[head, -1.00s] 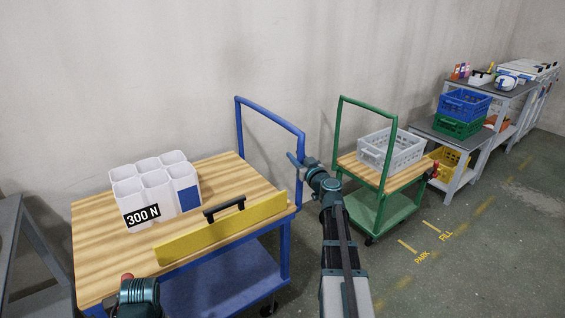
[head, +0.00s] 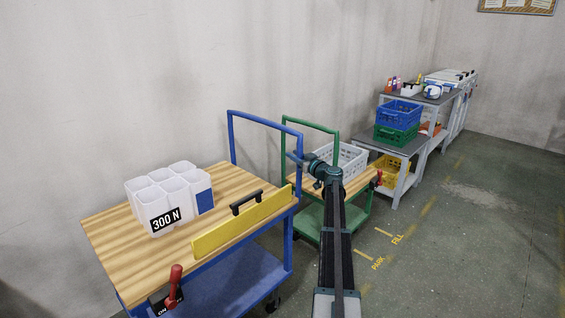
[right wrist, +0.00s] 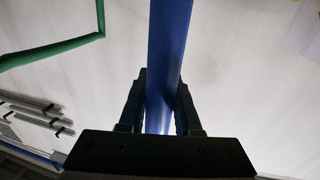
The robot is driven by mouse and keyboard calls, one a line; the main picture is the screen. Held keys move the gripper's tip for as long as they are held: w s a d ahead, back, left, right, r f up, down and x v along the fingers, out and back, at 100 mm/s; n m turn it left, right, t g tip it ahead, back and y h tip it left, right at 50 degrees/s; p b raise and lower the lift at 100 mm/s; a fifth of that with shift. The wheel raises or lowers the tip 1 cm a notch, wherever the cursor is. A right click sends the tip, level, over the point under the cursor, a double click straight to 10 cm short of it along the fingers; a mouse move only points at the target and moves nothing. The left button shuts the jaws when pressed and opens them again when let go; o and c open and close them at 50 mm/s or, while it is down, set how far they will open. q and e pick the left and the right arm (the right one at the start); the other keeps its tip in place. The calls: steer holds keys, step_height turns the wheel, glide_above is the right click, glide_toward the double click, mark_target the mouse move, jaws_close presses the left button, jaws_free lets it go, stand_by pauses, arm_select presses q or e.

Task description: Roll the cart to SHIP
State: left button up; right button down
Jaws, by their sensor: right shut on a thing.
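The blue cart (head: 143,226) has a wooden top and a blue push handle (head: 262,119) at its far right end. My right gripper (head: 298,159) is shut on the right post of that handle. In the right wrist view the blue post (right wrist: 168,50) runs between both fingers (right wrist: 160,110). A red lever (head: 175,280) stands almost upright at the cart's near end, above a dark label only partly readable. A white multi-cell holder (head: 165,195) marked "300 N" and a yellow panel (head: 240,222) with a black handle are on the cart. My left gripper is out of view. No SHIP sign is visible.
A green cart (head: 311,216) with a grey crate (head: 352,160) stands just beyond the blue handle. Grey benches (head: 396,150) with crates line the wall farther back. Floor marks PARK (head: 378,263) and FILL (head: 397,239) lie to the right, where the floor is open.

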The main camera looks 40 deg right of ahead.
steer(key=shift+w+d, duration=0.15)
steer(key=shift+d, duration=2.45)
steer(key=c, duration=0.6)
jaws_free()
steer(key=s+a, duration=0.1)
steer(key=s, duration=1.2)
steer(key=shift+s+a, duration=0.35)
steer(key=shift+a, duration=0.05)
